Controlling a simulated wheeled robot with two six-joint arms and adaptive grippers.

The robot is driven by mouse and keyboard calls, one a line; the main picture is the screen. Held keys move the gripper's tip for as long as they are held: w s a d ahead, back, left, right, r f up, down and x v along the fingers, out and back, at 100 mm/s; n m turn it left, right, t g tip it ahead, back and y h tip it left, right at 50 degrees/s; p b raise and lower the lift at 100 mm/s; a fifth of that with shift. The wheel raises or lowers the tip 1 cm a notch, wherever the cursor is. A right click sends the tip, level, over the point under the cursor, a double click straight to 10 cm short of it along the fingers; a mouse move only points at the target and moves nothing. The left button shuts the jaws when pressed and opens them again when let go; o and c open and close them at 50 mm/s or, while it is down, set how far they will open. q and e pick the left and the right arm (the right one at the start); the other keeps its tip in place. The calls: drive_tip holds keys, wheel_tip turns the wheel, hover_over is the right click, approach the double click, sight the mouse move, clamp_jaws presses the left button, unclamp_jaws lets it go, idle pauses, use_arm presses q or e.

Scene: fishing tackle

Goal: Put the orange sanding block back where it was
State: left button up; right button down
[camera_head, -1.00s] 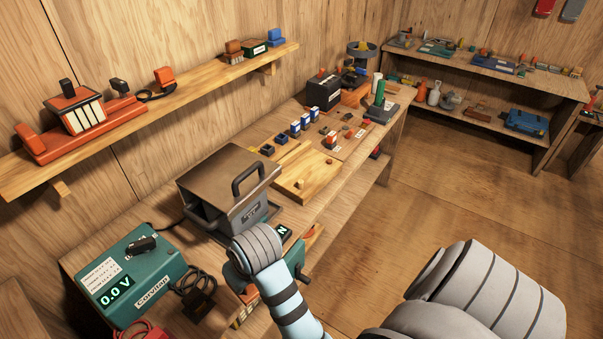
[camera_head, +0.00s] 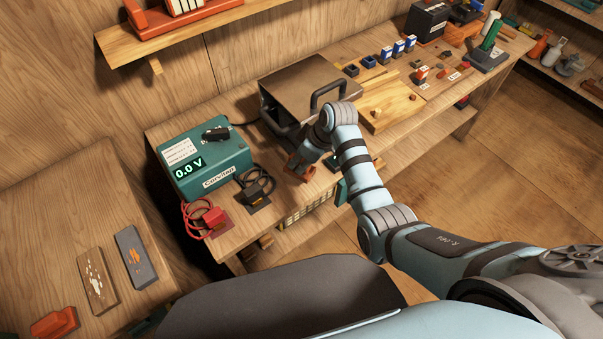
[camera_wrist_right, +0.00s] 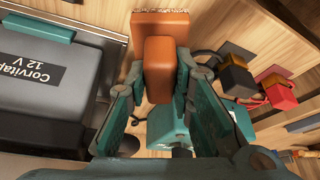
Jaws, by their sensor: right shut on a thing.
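The orange sanding block (camera_wrist_right: 158,68) has a rounded grip on a wider base with a gritty edge. In the right wrist view it sits between the fingers of my right gripper (camera_wrist_right: 160,80), which is shut on it. In the head view my right gripper (camera_head: 307,160) is low at the bench's front edge, between the grey box and the teal power unit. The block (camera_head: 298,168) shows there as a small orange-brown patch, partly hidden by the gripper. I cannot tell whether it touches the bench. My left gripper is not in view.
The teal power unit (camera_head: 205,162) with black and red clamps stands left of the gripper. The grey box (camera_head: 300,88) with handles is just behind. A side table (camera_head: 60,240) at lower left holds a whetstone-like grey block (camera_head: 136,257), a wooden block (camera_head: 97,279) and an orange object (camera_head: 55,323).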

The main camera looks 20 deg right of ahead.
wheel_tip(320, 180, down, 5)
drive_tip(key=shift+r+b, duration=0.1)
drive_tip(key=shift+b, duration=0.4)
drive_tip(key=c, duration=1.4)
unclamp_jaws()
